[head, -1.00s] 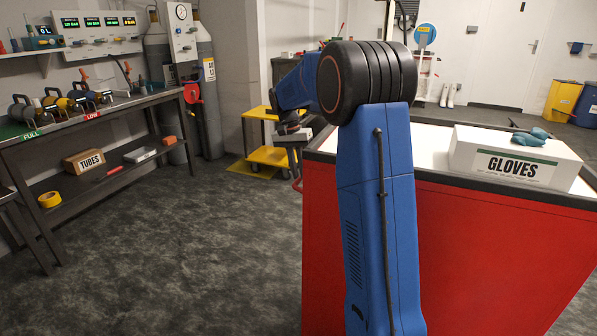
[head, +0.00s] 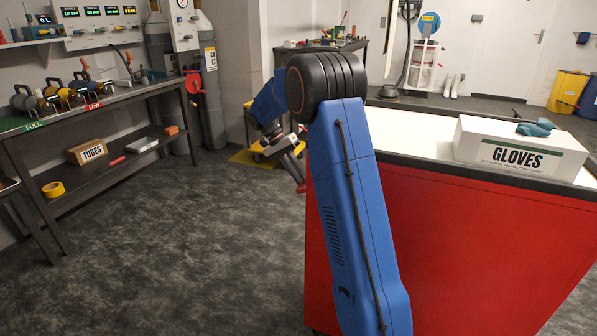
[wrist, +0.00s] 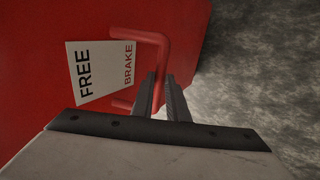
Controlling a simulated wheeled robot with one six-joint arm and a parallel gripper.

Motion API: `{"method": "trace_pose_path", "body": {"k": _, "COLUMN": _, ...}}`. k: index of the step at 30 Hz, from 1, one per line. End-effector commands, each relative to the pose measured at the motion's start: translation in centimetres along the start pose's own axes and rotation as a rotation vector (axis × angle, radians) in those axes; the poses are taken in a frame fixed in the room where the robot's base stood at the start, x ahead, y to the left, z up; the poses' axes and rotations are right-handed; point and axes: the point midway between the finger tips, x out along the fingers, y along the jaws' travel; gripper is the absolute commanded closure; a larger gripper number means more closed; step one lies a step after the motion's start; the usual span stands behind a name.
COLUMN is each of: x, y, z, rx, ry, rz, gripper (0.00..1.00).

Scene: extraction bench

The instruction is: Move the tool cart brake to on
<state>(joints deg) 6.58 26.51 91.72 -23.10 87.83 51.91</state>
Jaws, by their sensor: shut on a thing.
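The tool cart (head: 450,250) is a large red cabinet with a pale top and dark rim, at the right of the head view. Its brake handle is a red U-shaped bar (wrist: 150,38) on the cart's side, beside a white label (wrist: 100,72) reading FREE and BRAKE. In the wrist view my gripper (wrist: 160,82) has its two dark fingers shut on the brake handle's long bar, at the BRAKE end of the label. In the head view my gripper (head: 297,172) is small and partly hidden, at the cart's left edge.
A white GLOVES box (head: 520,150) stands on the cart top. A dark workbench (head: 90,110) with a lower shelf stands at the left. A yellow trolley (head: 252,157) and grey gas cylinders (head: 208,105) stand at the back. The floor (head: 190,250) left of the cart is clear.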

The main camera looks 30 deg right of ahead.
Motion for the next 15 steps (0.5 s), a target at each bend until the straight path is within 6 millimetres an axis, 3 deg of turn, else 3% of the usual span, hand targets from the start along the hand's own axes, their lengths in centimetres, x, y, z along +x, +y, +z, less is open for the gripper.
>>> {"method": "trace_pose_path", "body": {"k": 3, "x": 0.4, "y": -1.0, "z": 0.1, "rx": -0.004, "ry": 0.004, "rz": -0.013, "gripper": 1.0}}
{"method": "trace_pose_path", "body": {"k": 15, "x": 1.4, "y": -1.6, "z": 0.2, "rx": -0.008, "ry": -0.002, "rz": -0.01, "gripper": 1.0}}
